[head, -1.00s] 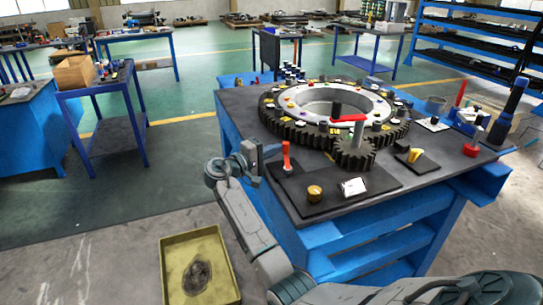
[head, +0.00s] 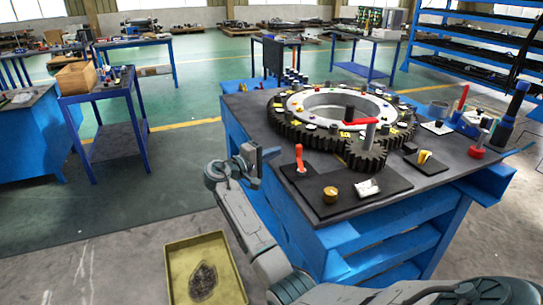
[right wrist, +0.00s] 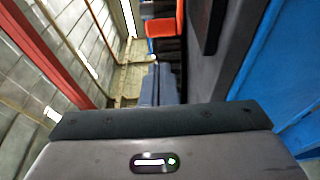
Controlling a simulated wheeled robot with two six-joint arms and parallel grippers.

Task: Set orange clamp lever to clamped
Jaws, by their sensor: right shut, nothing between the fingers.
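The orange clamp lever (head: 299,158) stands nearly upright on a dark plate (head: 340,205) at the near left corner of the blue table. My right gripper (head: 266,155) is shut and empty, left of the lever at about its height in the picture, with a visible gap between them. In the right wrist view the shut fingers (right wrist: 165,85) point toward an orange piece (right wrist: 165,27) that looks like the lever, beyond the tips. The lever's base is hard to make out there. My left gripper is not in view.
A gold knob (head: 330,195) and a whitish block (head: 367,188) sit near the lever. Behind stand a small gear (head: 366,158) with a red-handled post and a large ring gear (head: 290,128). A yellow tray (head: 178,277) lies on the floor. Floor left of the table is open.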

